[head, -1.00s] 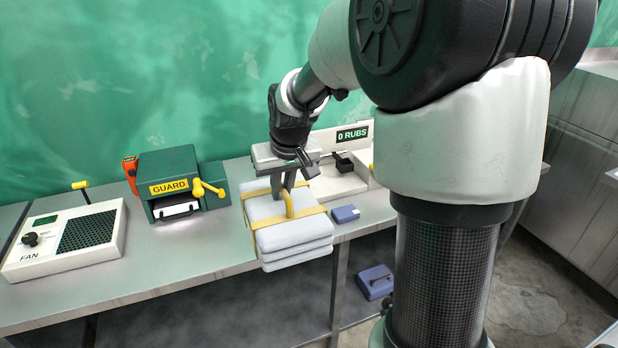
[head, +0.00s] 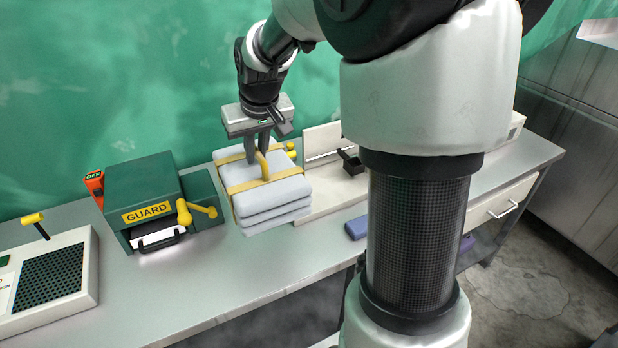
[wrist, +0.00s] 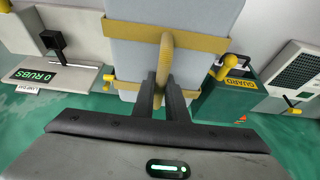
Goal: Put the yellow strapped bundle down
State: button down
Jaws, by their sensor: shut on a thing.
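The yellow strapped bundle (head: 277,196) is a stack of pale grey folded slabs with yellow straps and a loop handle on top. My gripper (head: 258,158) is above it, shut on the yellow loop handle. In the wrist view the two fingers (wrist: 160,95) close around the handle, and the bundle (wrist: 190,55) fills the middle. The bundle is over the bench (head: 215,268), between the green guard box and the white rub device. Its underside is hidden, so I cannot tell whether it touches the bench.
The green GUARD box (head: 142,200) with a yellow crank stands close on the left. The white device (head: 335,187) stands close on the right, with a small blue block (head: 356,227) in front of it. A white FAN panel (head: 50,275) is at far left. Bare bench lies in front.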

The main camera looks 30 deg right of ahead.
jog(key=shift+w, duration=0.25)
notch_tip(320, 180, down, 18)
jog(key=b, duration=0.1)
jog(key=shift+r, duration=0.15)
dwell(0.4)
jog(key=c, duration=1.8)
grip_release()
jog(key=shift+f, duration=0.2)
jog(key=shift+o, duration=0.2)
